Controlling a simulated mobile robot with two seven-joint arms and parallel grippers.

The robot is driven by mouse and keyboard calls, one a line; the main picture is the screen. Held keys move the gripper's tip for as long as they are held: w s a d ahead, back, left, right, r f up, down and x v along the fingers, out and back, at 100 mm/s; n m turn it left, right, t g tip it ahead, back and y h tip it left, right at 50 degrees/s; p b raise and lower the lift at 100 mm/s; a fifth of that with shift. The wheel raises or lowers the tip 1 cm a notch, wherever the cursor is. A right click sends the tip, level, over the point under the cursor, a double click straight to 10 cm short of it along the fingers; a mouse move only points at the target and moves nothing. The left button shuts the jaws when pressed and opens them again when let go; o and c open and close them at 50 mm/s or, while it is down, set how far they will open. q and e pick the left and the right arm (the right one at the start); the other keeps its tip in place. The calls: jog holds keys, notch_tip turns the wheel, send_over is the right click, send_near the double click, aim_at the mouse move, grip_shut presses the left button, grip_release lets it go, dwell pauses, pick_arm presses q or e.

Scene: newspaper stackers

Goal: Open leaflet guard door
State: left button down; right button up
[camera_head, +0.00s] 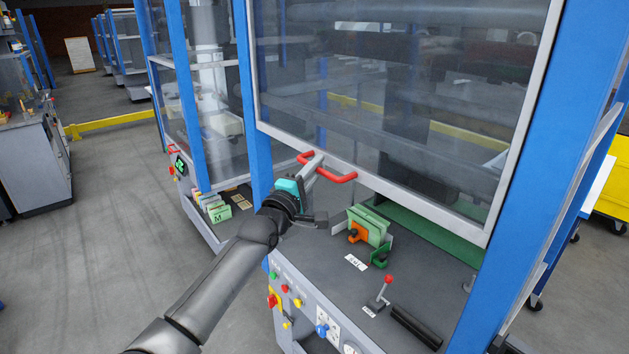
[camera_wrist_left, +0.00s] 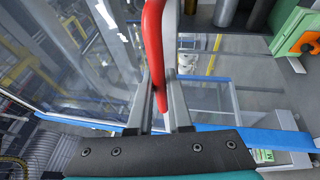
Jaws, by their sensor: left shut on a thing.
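The leaflet guard door (camera_head: 400,95) is a large clear panel in a grey frame, set between blue posts. Its lower edge stands above the grey machine bed, with a gap below. A red handle (camera_head: 342,178) sits on the door's lower frame. My left gripper (camera_head: 316,163) is at this handle, its fingers closed around the bar. In the left wrist view the red handle (camera_wrist_left: 153,50) runs between the two grey fingers of my left gripper (camera_wrist_left: 160,92). My right gripper is in neither view.
On the machine bed below the door are a green and orange leaflet holder (camera_head: 368,228), a red-knobbed lever (camera_head: 383,288) and a black bar (camera_head: 416,327). Coloured buttons (camera_head: 285,289) line the front panel. A blue post (camera_head: 535,160) stands at right. Open floor lies at left.

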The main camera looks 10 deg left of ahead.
pick_arm(q)
jog(key=shift+r, duration=0.2)
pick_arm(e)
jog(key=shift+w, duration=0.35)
pick_arm(q)
jog(key=c, duration=0.8)
grip_release()
jog(key=shift+f, duration=0.1)
jog(key=shift+c, duration=0.2)
jog(key=shift+s, duration=0.1)
jog(key=v, duration=1.5)
jog(key=shift+b, duration=0.4)
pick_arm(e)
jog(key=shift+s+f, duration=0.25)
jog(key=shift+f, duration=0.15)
pick_arm(q)
jog(key=shift+a, duration=0.1)
